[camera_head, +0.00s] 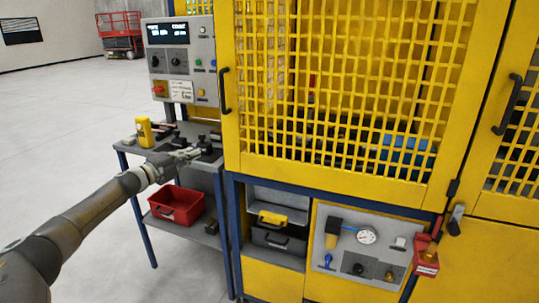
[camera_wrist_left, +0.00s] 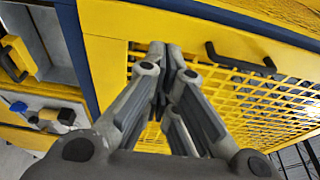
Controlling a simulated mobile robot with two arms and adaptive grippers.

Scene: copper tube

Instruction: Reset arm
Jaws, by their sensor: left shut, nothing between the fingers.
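My left arm comes in from the left in the head view. Its gripper (camera_head: 190,154) is over the small side table (camera_head: 208,168), close to some dark items there. In the left wrist view my left gripper (camera_wrist_left: 172,50) is shut and empty, with its fingertips together in front of the yellow mesh door (camera_wrist_left: 225,85). I cannot tell whether the fingertips touch anything on the table. My right gripper is not in view.
The yellow mesh door (camera_head: 335,165) with a black handle (camera_head: 224,91) stands right of the gripper. A control panel (camera_head: 180,65) rises behind the table. A yellow device (camera_head: 144,131) sits on the table; a red bin (camera_head: 176,205) is below. Open floor lies left.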

